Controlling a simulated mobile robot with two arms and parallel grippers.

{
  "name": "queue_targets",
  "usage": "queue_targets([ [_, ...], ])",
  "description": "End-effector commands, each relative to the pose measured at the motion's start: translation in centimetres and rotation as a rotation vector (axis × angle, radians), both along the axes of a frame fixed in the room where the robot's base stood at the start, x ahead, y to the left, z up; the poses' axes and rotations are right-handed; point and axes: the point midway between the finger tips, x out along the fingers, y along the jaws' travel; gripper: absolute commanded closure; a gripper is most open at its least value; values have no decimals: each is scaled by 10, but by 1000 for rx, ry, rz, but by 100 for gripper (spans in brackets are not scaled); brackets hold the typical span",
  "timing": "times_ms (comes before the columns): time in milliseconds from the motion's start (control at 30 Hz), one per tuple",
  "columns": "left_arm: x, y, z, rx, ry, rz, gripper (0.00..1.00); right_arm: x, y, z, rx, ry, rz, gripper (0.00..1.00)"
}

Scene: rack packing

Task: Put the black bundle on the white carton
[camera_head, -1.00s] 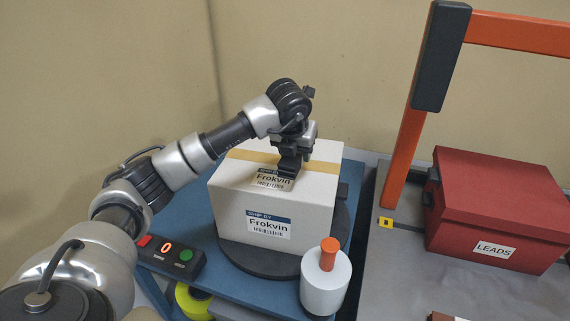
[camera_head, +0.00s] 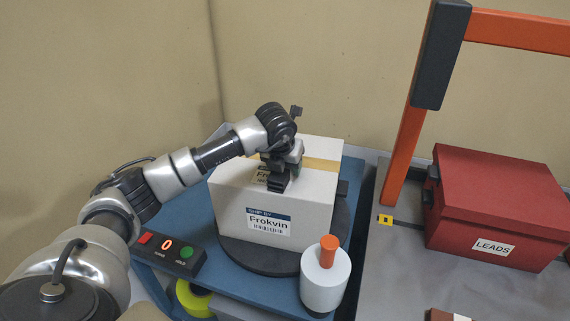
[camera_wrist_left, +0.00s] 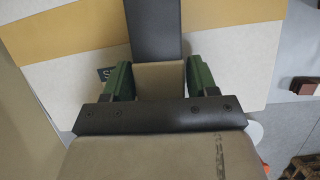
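The white carton (camera_head: 249,205) stands on a dark round turntable (camera_head: 262,262), with a tan tape strip and a "Frokvin" label on its front. My left gripper (camera_head: 279,180) is over the carton's top, near the front edge, and hides part of a top label. I cannot tell whether the bundle touches the carton top. My right gripper is not in view.
A white cylinder with an orange top (camera_head: 325,276) stands in front right of the carton. A control box with buttons (camera_head: 170,254) lies at left. A red "LEADS" box (camera_head: 495,215) and an orange frame (camera_head: 402,150) are at right.

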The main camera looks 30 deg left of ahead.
Motion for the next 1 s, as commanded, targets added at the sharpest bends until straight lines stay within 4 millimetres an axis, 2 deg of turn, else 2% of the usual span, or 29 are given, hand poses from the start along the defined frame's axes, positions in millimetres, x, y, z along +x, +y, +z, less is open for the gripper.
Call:
queue_targets([
  [33, 0, 0, 0, 0, 0, 0, 34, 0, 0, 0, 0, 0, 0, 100],
  [100, 0, 0, 0, 0, 0, 0, 27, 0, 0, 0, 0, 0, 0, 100],
  [333, 0, 0, 1, 0, 0, 0, 27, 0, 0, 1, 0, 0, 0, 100],
  [467, -2, -1, 8, 0, -2, 0, 27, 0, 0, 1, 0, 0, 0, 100],
  [567, -7, -2, 22, 1, -5, 0, 27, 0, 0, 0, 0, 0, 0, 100],
  [800, -27, -6, 71, 1, -6, 0, 27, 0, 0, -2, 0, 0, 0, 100],
  [1000, -39, -10, 101, 0, -2, 0, 27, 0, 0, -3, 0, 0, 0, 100],
])
